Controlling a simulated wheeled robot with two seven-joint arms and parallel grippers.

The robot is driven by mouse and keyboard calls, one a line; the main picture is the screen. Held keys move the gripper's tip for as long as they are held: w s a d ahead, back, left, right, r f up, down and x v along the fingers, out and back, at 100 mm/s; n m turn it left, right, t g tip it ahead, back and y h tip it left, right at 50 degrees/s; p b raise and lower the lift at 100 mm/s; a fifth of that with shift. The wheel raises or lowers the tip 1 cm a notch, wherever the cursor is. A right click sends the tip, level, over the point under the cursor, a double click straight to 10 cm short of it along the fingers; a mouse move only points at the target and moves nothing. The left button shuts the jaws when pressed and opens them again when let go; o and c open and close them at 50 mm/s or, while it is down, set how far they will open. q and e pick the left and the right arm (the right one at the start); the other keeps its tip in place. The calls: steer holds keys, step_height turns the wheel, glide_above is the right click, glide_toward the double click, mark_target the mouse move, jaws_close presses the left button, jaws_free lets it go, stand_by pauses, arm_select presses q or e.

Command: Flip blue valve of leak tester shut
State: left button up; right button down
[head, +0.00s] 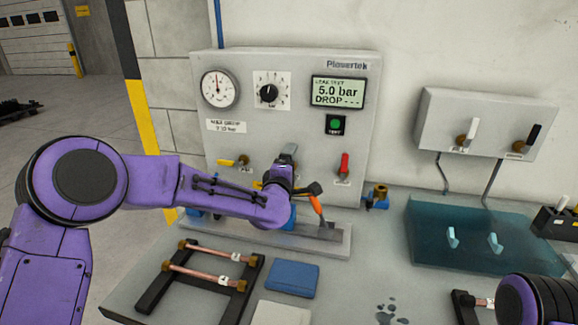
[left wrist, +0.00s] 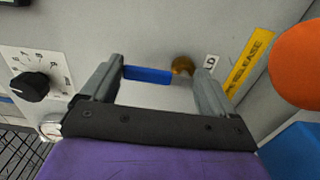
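The leak tester (head: 300,120) is a grey wall box with a gauge, a dial and a display reading 5.0 bar. In the left wrist view its blue valve handle (left wrist: 148,75) lies roughly across the gap between my left gripper's fingers (left wrist: 155,85), with its brass pivot (left wrist: 182,66) near the right finger. The fingers are apart; whether the left one touches the handle tip is unclear. In the head view my left gripper (head: 289,156) is at the panel's lower middle and hides the blue valve. Of my right arm, only a purple link shows at bottom right.
A yellow valve (head: 227,163) and a red valve (head: 345,164) flank the gripper. An orange-tipped part (head: 316,205) is close below it. A black rack (head: 205,265) with copper tubes, a blue pad (head: 292,277) and a teal tray (head: 425,245) occupy the bench.

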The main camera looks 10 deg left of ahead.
arm_select(q)
steer(key=shift+o, duration=0.8)
steer(key=s+b, duration=0.3)
steer(key=s, duration=0.7)
steer(key=shift+s, duration=0.35)
steer(key=shift+a, duration=0.1)
